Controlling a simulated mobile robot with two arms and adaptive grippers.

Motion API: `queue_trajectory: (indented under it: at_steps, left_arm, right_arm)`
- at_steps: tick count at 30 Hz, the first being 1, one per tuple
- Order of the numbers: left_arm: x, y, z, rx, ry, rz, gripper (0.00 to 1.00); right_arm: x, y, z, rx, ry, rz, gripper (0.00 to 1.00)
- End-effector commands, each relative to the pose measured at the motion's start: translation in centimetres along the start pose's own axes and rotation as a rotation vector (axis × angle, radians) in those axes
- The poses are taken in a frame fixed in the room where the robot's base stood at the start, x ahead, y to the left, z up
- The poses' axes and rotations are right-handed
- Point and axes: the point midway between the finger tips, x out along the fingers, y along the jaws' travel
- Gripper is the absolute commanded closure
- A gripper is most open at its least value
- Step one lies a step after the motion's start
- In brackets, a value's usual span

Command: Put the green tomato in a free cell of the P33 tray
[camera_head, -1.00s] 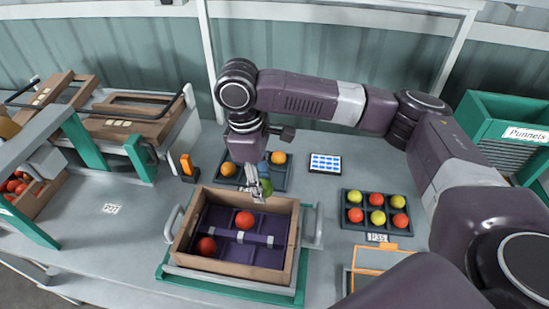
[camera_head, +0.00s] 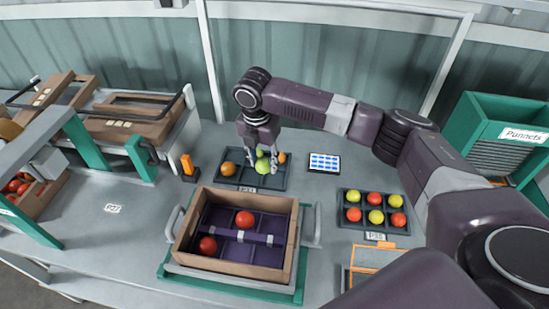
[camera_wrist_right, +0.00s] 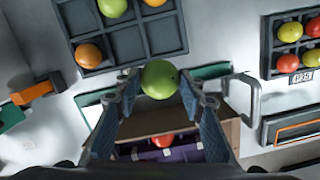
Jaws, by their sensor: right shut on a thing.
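My right gripper (camera_head: 262,168) is shut on a green tomato (camera_head: 263,167), which also shows between the fingertips in the right wrist view (camera_wrist_right: 159,79). In the head view it hangs over the dark tray at the back (camera_head: 242,184), whose front label is too small to read surely. That tray holds an orange tomato at left (camera_head: 228,168), another at back right (camera_head: 281,157) and a yellow-green one (camera_head: 260,153) in the back middle. In the right wrist view the front middle and front right cells (camera_wrist_right: 165,33) look empty. My left gripper is not in view.
A wooden crate (camera_head: 182,232) with two red tomatoes stands in front of the tray. A second dark tray (camera_head: 346,228) of red and yellow tomatoes is at right. A tablet (camera_head: 324,163) and an orange-and-black device (camera_head: 188,166) flank the back tray.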

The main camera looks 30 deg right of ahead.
Motion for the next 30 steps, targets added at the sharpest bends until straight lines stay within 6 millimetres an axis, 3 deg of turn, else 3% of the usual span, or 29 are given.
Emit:
queue_trajectory:
  at_steps: [15, 23, 30]
  left_arm:
    - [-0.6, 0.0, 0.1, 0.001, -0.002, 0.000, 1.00]
    - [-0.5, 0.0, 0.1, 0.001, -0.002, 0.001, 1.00]
    - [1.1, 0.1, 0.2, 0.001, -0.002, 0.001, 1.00]
  right_arm:
    - [4.3, -0.6, 4.5, -0.580, 0.001, 0.070, 0.75]
    - [5.1, -0.8, 5.0, -0.669, 0.001, 0.081, 0.75]
    - [6.6, -0.8, 4.9, -0.670, 0.000, 0.081, 0.75]
